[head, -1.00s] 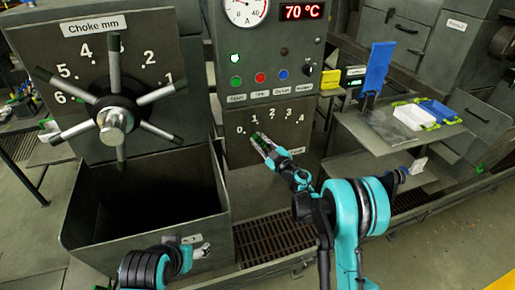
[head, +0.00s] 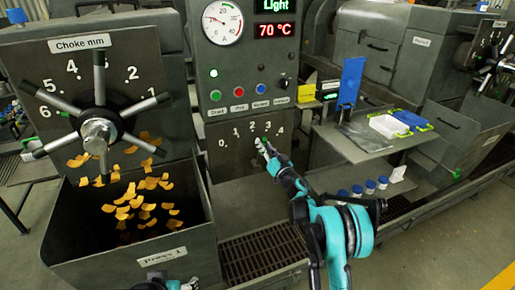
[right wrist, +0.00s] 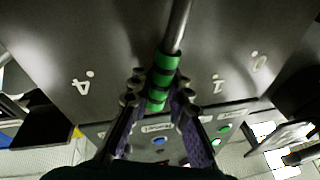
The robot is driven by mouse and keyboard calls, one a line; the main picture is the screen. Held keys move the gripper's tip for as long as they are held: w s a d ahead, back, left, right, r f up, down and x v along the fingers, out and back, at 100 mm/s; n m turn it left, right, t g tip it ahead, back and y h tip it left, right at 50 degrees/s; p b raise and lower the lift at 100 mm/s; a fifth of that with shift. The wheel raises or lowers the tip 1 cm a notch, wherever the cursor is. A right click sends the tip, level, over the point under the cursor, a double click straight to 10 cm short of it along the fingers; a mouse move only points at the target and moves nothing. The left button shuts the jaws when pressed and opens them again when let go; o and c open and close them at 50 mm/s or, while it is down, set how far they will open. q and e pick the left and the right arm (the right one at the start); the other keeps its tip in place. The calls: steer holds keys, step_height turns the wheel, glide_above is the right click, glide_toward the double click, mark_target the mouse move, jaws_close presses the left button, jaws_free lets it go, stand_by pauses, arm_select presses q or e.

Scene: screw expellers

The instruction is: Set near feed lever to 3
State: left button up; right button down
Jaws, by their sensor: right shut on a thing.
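My right gripper (right wrist: 158,98) is shut on that grip, one finger on each side. In the head view the right gripper (head: 264,147) is low on the dial, below the 2 and 3. The right wrist view shows 4 to the left of the lever and 1 and 0 to its right; 2 and 3 are hidden there. The lever's exact setting is hard to read. Only a bit of my left arm shows at the bottom edge.
A bin (head: 128,247) stands left of the panel, below the spoked choke wheel (head: 98,128), with orange flakes (head: 145,195) in and above it. Right of the panel is a side table (head: 345,146); several blue-lidded jars (head: 370,187) stand below it.

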steer(key=shift+w+d+f+m+h, duration=0.1)
steer(key=shift+d+f+m+h, duration=0.05)
steer(key=shift+d+m, duration=0.25)
steer(key=shift+w+d+f+m+h, duration=0.1)
steer(key=shift+d+m+h, duration=0.05)
steer(key=shift+d+m, duration=0.2)
steer(key=c, duration=1.4)
jaws_free()
steer(key=shift+s, duration=0.1)
steer(key=v, duration=1.1)
steer(key=shift+s+d+f, duration=0.2)
steer(key=shift+s+f, duration=0.1)
steer(key=shift+f, duration=0.05)
